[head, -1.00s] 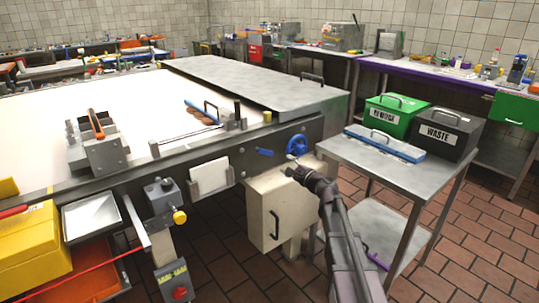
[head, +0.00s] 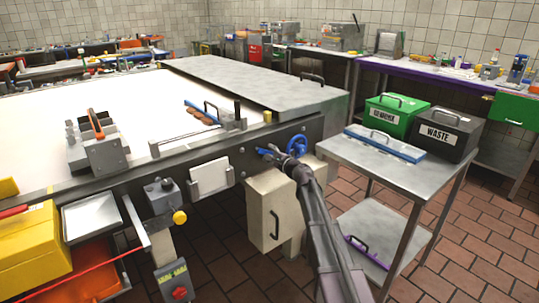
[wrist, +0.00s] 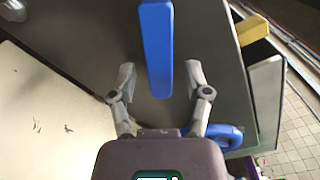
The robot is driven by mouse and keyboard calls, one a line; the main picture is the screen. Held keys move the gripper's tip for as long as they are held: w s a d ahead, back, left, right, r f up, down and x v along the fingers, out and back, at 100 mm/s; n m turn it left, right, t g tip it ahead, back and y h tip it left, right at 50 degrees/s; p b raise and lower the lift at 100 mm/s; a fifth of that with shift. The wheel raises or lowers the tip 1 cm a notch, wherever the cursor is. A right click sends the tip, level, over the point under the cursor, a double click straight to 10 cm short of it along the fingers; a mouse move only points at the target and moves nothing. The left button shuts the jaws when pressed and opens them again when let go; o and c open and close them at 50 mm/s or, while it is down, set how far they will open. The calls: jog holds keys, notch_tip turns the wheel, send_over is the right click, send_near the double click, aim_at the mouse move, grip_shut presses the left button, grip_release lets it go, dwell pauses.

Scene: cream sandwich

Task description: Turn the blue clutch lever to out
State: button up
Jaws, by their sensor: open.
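The blue clutch lever (wrist: 156,45) shows large in the wrist view as a long blue bar, its near end between my gripper's two fingers. My gripper (wrist: 160,76) is open, with one finger on each side of the lever and a visible gap on both sides. In the head view my gripper (head: 272,155) is at the machine's dark side rail (head: 225,162), and mostly covers the lever. Any lettering for the lever's positions cannot be seen.
A blue handwheel (head: 298,145) sits just right of the lever, close to my gripper; it also shows in the wrist view (wrist: 222,137). A cream box (head: 262,212) is below. A steel cart (head: 400,172) with green and black bins stands to the right.

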grip_shut()
jog(key=shift+d, duration=0.3)
